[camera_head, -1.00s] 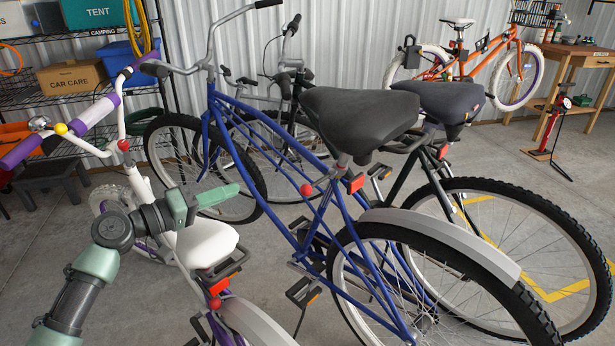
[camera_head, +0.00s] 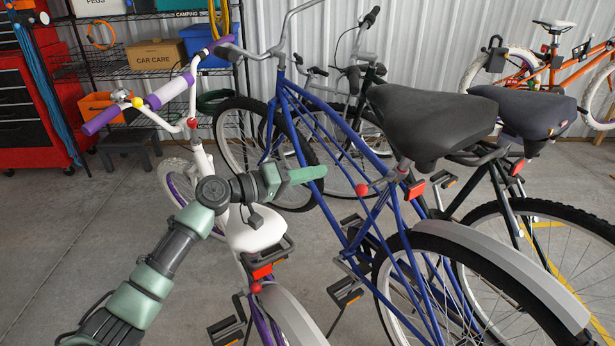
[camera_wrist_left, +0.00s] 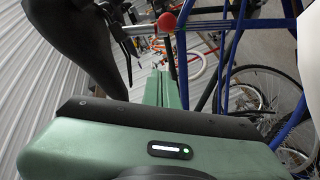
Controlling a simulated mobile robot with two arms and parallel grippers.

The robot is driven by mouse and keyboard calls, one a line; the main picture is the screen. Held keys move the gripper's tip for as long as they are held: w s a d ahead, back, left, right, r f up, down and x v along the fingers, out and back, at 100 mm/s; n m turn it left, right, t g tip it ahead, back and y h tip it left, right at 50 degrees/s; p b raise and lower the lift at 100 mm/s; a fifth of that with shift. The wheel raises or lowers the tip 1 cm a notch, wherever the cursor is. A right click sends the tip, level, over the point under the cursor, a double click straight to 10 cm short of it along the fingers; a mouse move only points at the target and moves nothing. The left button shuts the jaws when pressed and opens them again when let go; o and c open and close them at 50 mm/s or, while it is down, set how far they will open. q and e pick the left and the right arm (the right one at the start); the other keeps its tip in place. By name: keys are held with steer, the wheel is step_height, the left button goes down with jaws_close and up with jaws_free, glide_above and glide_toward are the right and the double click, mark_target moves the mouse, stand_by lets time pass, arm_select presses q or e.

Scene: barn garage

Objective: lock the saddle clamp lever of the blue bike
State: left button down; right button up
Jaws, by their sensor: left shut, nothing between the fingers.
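The blue bike (camera_head: 290,112) stands in the middle of the head view, with a dark grey saddle (camera_head: 425,118). Its saddle clamp lever has a red ball knob (camera_head: 361,189) and sticks out to the left from the seat post, below the saddle. My left gripper (camera_head: 318,172) is shut and empty, its tips a little left of and above the knob in the picture, apart from it. In the left wrist view the knob (camera_wrist_left: 167,22) shows beyond the shut fingers (camera_wrist_left: 158,88), with the saddle (camera_wrist_left: 85,40) at upper left. My right gripper is out of view.
A white-and-purple bike with a white saddle (camera_head: 257,230) stands close under my left gripper. A black bike with a dark saddle (camera_head: 527,110) stands close behind the blue one. Shelves (camera_head: 125,70) and a red cabinet (camera_head: 28,110) are at the back left. Floor is clear at left.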

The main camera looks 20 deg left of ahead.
mark_target(374, 185)
arm_select(q)
steer(key=w+d+f, duration=0.2)
steer(key=d, duration=0.4)
steer(key=shift+w+d+f, duration=0.25)
steer(key=shift+d, duration=0.1)
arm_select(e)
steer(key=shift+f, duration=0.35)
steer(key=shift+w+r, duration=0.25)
